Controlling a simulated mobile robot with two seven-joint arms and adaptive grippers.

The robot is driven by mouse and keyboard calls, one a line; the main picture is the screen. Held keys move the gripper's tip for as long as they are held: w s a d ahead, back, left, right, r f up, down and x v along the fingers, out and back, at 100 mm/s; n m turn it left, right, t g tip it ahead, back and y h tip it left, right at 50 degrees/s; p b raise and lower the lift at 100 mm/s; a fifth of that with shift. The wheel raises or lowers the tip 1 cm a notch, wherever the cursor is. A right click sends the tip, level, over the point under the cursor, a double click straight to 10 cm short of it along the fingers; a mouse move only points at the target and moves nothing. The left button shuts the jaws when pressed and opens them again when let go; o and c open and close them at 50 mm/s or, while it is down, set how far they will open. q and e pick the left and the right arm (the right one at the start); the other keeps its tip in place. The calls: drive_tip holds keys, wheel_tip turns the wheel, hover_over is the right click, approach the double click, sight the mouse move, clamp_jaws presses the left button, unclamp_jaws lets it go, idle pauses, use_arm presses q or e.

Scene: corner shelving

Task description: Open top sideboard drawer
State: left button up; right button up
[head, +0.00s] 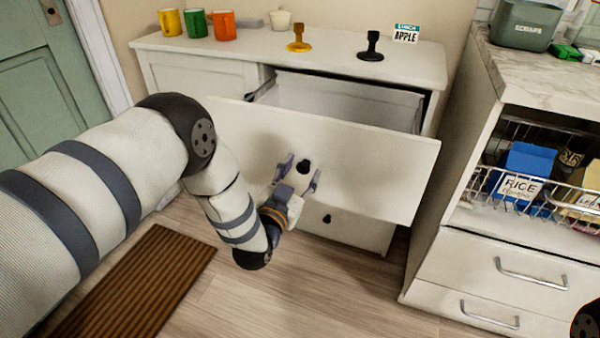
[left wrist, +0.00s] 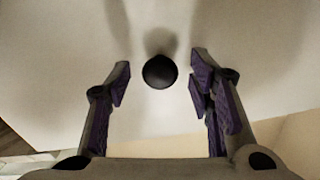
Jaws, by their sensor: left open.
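The white sideboard (head: 210,76) stands against the back wall. Its top drawer (head: 370,160) is pulled far out, and its inside looks empty where it shows. The dark round knob (head: 303,166) sits on the drawer front. My left gripper (head: 298,174) is in front of the knob, with its fingers spread on either side of it. In the left wrist view, the knob (left wrist: 160,72) lies between the open purple-padded fingers and appears clear of both. My right gripper is out of view.
Yellow, green and orange mugs (head: 196,24), a yellow stand (head: 299,40), a black stand (head: 371,47) and an apple box (head: 406,33) stand on the sideboard. A counter unit (head: 510,75) with a wire basket stands right. A brown mat (head: 140,285) lies on the floor.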

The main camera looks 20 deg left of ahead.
use_arm(q)
drive_tip(key=shift+s, duration=0.1)
drive_tip(key=s, duration=1.1)
drive_tip(key=shift+s+a, duration=0.2)
drive_tip(key=shift+s, duration=0.2)
